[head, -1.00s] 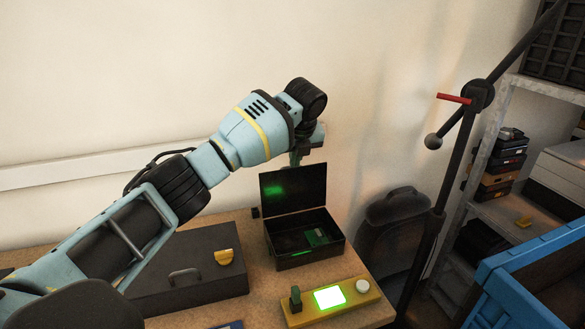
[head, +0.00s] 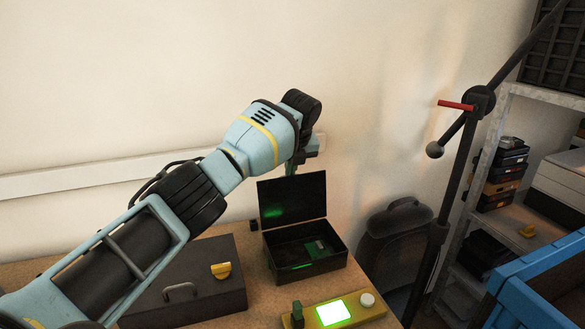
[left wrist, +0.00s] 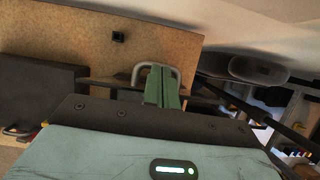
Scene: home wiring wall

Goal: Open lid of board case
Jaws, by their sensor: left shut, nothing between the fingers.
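The board case (head: 335,263) is a small black box on the wooden table. Its lid (head: 302,197) stands open, roughly upright at the back edge. A green board (head: 318,250) lies inside. My left gripper (head: 292,166) is at the top edge of the lid, partly behind it in the head view. I cannot tell from there whether it touches the lid. In the left wrist view its green fingers (left wrist: 161,86) are shut together with nothing between them, in front of a grey loop (left wrist: 157,70). My right gripper is not in view.
A larger dark case (head: 205,293) with a handle and yellow latch (head: 221,270) stands left on the table. A yellow panel (head: 365,314) with a lit green screen is in front. A small black block (head: 253,225) sits beside the board case. A backpack (head: 395,238) and lamp stand are right.

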